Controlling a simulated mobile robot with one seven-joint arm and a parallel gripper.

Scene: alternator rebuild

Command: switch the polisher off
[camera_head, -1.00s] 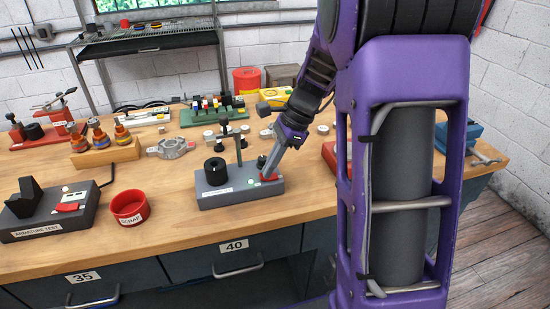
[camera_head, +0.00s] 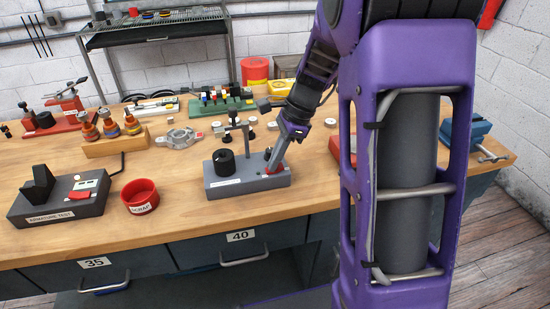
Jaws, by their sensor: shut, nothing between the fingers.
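The polisher is most likely the grey machine (camera_head: 235,186) on the middle of the bench, with a black cylinder (camera_head: 224,161), an upright post and a label on its front. My gripper (camera_head: 270,171) is shut with nothing between its fingers. It points down at the right end of the machine. Its tips are at or just above a small red part there, and I cannot tell whether they touch. The gripper partly hides that part, so the switch position cannot be read.
A red scrap bowl (camera_head: 140,196) and the armature test unit (camera_head: 62,202) stand to the left. Behind are a grey metal housing (camera_head: 178,138), a wooden block (camera_head: 115,145) with several parts, and a green rack (camera_head: 222,105). Bare bench lies in front of the machine.

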